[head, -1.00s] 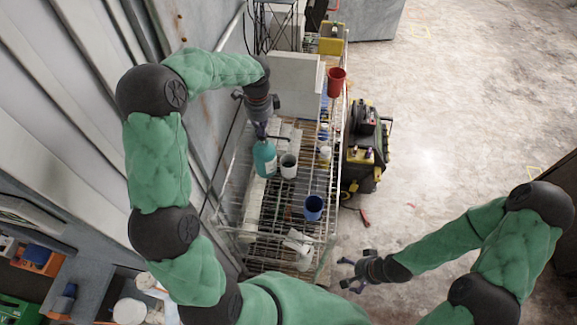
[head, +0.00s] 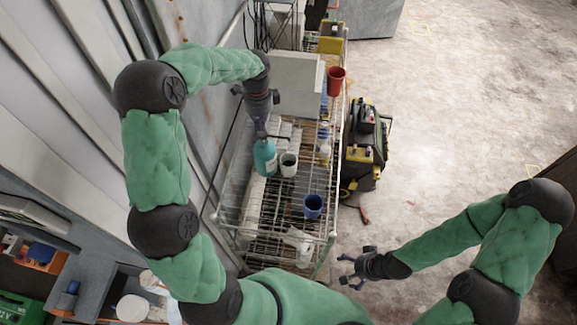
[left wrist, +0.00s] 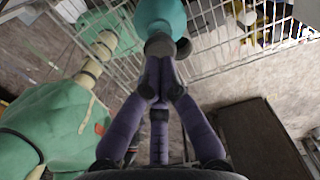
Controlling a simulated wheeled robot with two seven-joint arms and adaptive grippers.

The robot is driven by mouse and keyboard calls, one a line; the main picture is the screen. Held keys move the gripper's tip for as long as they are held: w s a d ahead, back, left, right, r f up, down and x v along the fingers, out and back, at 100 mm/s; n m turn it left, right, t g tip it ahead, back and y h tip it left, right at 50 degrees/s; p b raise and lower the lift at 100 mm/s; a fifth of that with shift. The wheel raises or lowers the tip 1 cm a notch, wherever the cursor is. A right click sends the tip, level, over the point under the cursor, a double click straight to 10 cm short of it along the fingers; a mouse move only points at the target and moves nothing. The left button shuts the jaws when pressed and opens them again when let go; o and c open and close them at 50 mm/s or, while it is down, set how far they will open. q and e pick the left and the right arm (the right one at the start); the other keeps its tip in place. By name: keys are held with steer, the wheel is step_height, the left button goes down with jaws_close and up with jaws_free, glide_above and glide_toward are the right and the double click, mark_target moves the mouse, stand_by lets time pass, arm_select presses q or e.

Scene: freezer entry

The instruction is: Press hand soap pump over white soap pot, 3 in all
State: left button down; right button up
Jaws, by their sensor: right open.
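The teal hand soap bottle (head: 264,158) stands upright on the wire rack. The white soap pot (head: 288,165) stands close to its right, with its open top facing up. My left gripper (head: 261,133) is directly above the bottle, with its fingers together and pointing down at the pump. In the left wrist view the fingertips (left wrist: 160,88) meet near the grey pump top (left wrist: 160,45), above the teal bottle (left wrist: 163,14). I cannot tell whether they touch the pump. My right gripper (head: 351,272) is open and empty, right of the rack.
A blue cup (head: 313,206) and a red cup (head: 336,79) stand on the rack (head: 277,225). A pale box (head: 297,82) is behind the bottle. A black and yellow machine (head: 366,150) stands right of the rack. Open floor lies further right.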

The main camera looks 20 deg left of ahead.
arm_select(q)
step_height(320, 180, up, 6)
steer(key=p, duration=0.4)
stand_by(0.5)
steer(key=shift+f, duration=0.1)
